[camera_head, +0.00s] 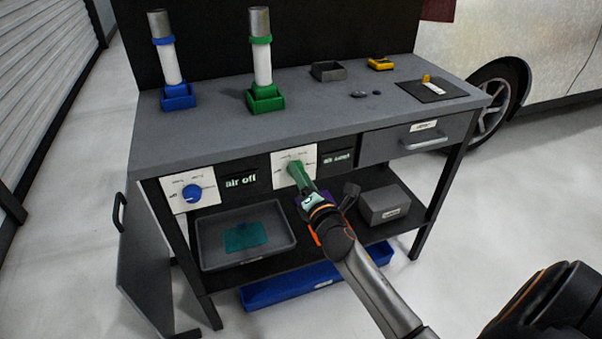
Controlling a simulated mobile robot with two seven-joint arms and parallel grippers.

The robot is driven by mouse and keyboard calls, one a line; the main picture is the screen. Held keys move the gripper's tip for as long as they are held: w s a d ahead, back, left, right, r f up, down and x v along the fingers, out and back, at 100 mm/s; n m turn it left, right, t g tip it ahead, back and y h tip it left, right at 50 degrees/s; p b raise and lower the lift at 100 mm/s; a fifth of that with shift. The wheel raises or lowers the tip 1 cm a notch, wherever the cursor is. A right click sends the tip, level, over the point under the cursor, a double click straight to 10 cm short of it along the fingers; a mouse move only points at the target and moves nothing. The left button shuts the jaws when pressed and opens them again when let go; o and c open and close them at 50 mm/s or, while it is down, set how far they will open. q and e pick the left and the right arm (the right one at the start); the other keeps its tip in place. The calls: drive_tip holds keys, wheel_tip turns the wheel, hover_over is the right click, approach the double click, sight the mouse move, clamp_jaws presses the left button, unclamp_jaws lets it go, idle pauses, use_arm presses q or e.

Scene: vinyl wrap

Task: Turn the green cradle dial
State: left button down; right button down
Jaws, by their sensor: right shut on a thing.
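The green dial (297,172) sits on a white marked plate (283,160) on the bench front, near its middle. My right gripper (306,192) reaches up to it from the lower right and is shut on it, hiding its lower part. The green cradle (266,98) stands on the bench top, holding a white roll with a grey top end. A blue dial (192,193) is on a similar plate to the left, beside a label reading "air off". The label right of the green dial is too blurred to read surely. My left gripper is not in view.
A blue cradle (178,97) with a roll stands at the back left. A small grey box (327,71), a yellow item (380,63) and a dark mat (432,91) lie on top. Below are a grey tray (210,255), a lidded box (384,205) and a blue bin (290,287).

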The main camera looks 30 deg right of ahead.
use_arm(q)
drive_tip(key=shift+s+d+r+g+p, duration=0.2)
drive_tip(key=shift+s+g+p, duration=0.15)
drive_tip(key=shift+p, duration=0.6)
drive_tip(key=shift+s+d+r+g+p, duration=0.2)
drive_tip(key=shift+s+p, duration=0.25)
drive_tip(key=shift+p, duration=0.45)
use_arm(e)
drive_tip(key=shift+f+m, duration=0.15)
drive_tip(key=shift+m, duration=3.15)
drive_tip(key=shift+f+m, duration=0.1)
drive_tip(key=shift+m, duration=3.2)
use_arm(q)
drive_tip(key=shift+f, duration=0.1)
use_arm(e)
drive_tip(key=shift+c, duration=1.6)
unclamp_jaws()
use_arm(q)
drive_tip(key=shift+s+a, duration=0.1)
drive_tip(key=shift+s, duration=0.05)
use_arm(e)
drive_tip(key=shift+s, duration=0.15)
